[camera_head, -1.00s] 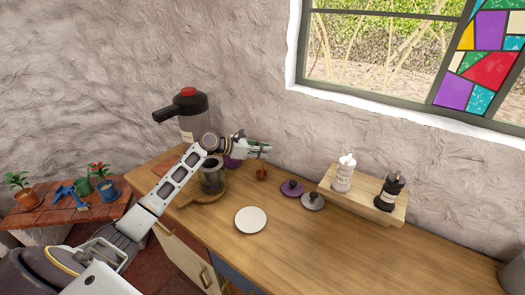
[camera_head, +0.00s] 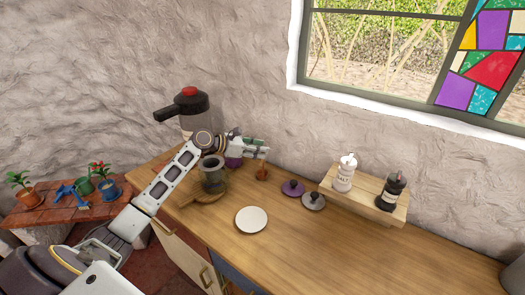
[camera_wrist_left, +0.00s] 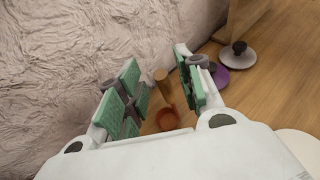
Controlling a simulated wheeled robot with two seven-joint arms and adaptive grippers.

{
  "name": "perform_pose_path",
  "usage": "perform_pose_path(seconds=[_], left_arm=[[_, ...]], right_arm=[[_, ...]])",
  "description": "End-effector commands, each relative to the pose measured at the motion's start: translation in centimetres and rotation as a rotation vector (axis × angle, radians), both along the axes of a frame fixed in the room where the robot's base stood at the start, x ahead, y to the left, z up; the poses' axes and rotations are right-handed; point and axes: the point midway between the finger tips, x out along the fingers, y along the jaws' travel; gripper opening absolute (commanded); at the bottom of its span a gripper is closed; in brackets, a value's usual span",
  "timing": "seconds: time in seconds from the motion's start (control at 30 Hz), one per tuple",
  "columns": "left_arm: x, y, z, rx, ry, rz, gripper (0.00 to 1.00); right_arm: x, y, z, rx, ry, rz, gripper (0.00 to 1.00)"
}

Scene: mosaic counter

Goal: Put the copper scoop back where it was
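The copper scoop (camera_head: 262,173) stands on the counter near the wall, handle up. In the left wrist view its reddish bowl (camera_wrist_left: 167,120) and tan handle (camera_wrist_left: 162,86) show between and beyond the fingers. My left gripper (camera_head: 266,150) is just above the scoop in the head view. In the left wrist view its green-padded fingers (camera_wrist_left: 160,88) are apart, on either side of the handle, with gaps visible; I see no grip on it. My right gripper is not in view.
A grey jar (camera_head: 212,176) stands on a round wooden board (camera_head: 206,197), with a purple jar (camera_head: 234,161) behind. A purple lid (camera_head: 292,188), a grey lid (camera_head: 313,201) and a white saucer (camera_head: 251,220) lie nearby. A wooden riser (camera_head: 368,204) holds two bottles. The front right counter is clear.

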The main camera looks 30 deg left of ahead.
Motion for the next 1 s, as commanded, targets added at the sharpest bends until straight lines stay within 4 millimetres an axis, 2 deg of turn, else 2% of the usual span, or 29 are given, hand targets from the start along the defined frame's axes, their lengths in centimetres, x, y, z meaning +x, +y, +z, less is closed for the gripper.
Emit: perform_pose_path(seconds=[0.2,0.4,0.73,1.0], left_arm=[[-1.8,1.6,0.8,0.001,0.002,0.0,0.36],[-3.4,3.0,1.7,0.001,0.002,0.0,0.36],[-5.8,5.0,3.1,0.001,0.002,-0.001,0.36],[-6.7,5.8,3.7,0.0,0.001,-0.001,0.36]], right_arm=[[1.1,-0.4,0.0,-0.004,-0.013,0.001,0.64],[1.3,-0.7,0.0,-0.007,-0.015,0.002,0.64],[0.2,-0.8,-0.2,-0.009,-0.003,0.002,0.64],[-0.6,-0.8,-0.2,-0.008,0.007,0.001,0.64]])
